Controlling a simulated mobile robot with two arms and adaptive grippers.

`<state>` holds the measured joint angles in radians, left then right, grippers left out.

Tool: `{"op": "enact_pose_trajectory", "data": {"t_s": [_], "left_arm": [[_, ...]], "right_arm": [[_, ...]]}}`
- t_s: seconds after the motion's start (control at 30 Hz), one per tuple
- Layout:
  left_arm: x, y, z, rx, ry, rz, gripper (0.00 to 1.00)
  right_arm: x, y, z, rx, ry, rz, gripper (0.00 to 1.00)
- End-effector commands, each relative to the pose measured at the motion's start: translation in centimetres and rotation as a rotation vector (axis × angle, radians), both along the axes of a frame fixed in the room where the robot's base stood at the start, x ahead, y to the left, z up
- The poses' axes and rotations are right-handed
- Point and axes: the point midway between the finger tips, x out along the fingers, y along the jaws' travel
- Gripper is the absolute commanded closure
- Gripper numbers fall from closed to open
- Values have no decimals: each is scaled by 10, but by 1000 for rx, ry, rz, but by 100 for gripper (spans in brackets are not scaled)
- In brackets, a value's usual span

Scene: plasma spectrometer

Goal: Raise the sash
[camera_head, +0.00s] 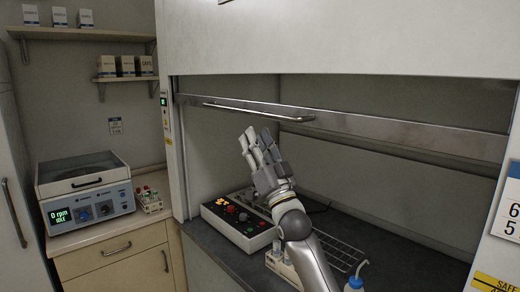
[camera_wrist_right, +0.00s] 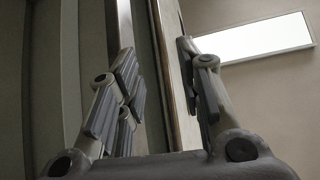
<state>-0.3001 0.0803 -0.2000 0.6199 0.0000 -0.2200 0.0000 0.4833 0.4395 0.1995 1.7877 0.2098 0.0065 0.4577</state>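The sash (camera_head: 400,137) of the fume hood shows as a grey metal bottom rail across the opening, with a thin bar handle (camera_head: 260,111) on its front. The rail stands well above the dark worktop, so the space below it is open. My right gripper (camera_head: 256,137) points up just below the handle in the head view, with no clear contact. In the right wrist view its fingers (camera_wrist_right: 158,55) are spread apart. A long metal strip, possibly the sash rail (camera_wrist_right: 178,75), runs between and behind them. My left gripper is not in view.
On the worktop (camera_head: 215,262) under my right arm are a control box (camera_head: 235,222) with coloured knobs, a wire rack (camera_head: 340,250) and a wash bottle (camera_head: 355,282). A centrifuge (camera_head: 85,190) and a small vial rack (camera_head: 150,200) stand on the left counter. Shelves hang above.

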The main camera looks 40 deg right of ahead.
Motion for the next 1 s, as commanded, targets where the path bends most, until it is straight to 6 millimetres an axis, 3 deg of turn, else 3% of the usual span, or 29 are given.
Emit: {"op": "enact_pose_trajectory", "data": {"t_s": [0.23, 0.83, 0.93, 1.0], "left_arm": [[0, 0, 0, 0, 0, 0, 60], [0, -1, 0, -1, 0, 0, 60], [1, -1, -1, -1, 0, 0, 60], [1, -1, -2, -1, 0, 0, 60]], "right_arm": [[-15, 2, -15, 1, 0, 0, 66], [-15, 2, -16, 1, 2, 0, 66], [-7, 1, -33, 6, 37, -4, 66], [6, 0, -59, 10, 91, -11, 66]]}}
